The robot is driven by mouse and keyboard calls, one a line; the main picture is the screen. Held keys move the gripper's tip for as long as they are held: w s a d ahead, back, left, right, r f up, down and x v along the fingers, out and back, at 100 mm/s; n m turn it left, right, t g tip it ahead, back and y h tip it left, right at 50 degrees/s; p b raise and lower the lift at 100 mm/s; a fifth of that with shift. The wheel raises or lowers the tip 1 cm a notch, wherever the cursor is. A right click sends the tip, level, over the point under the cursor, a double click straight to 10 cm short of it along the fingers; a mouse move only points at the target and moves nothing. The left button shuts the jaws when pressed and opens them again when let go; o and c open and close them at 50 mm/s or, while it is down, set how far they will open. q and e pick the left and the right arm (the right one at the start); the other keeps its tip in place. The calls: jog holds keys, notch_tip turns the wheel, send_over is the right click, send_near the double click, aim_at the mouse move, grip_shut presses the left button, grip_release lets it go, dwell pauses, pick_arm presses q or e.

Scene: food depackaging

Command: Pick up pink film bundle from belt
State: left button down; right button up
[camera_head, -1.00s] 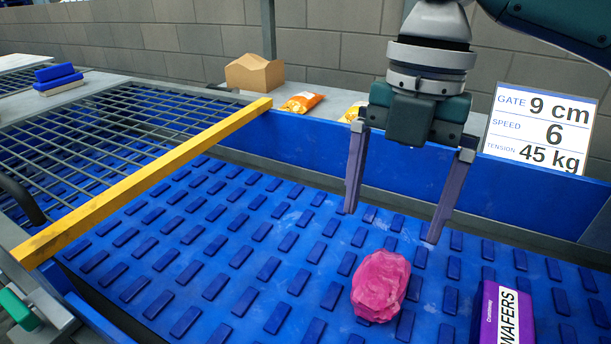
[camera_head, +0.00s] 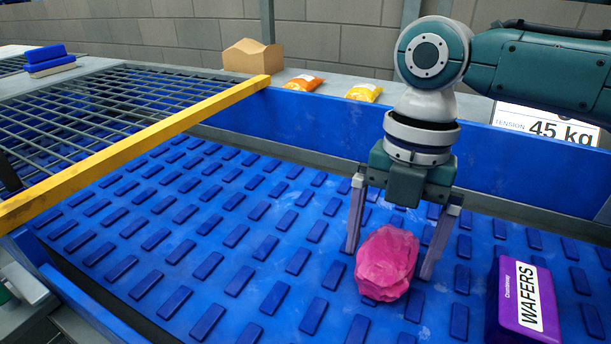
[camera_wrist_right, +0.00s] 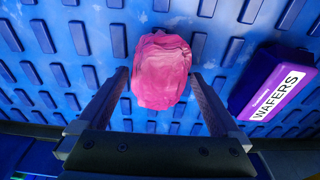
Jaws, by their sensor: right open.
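The pink film bundle (camera_head: 387,264) is a crumpled, rounded lump on the blue ribbed belt (camera_head: 215,258). My right gripper (camera_head: 388,262) is open, with its fingers pointing down on either side, just behind the bundle in the head view; the bundle hides part of the space between them. In the right wrist view the bundle (camera_wrist_right: 161,70) sits in front of and between the open fingertips (camera_wrist_right: 160,74). I see no grip on it; whether a finger touches it I cannot tell. My left gripper is not in view.
A purple wafers box (camera_head: 508,297) stands on the belt to the right of the bundle. A yellow bar (camera_head: 150,145) crosses the belt at left, beside a wire grid (camera_head: 100,105). A blue side wall (camera_head: 330,130) runs behind. Snack bags (camera_head: 363,92) and a cardboard box (camera_head: 252,56) sit beyond.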

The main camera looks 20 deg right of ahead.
jog(key=c, duration=1.1)
jog(key=shift+r, duration=0.1)
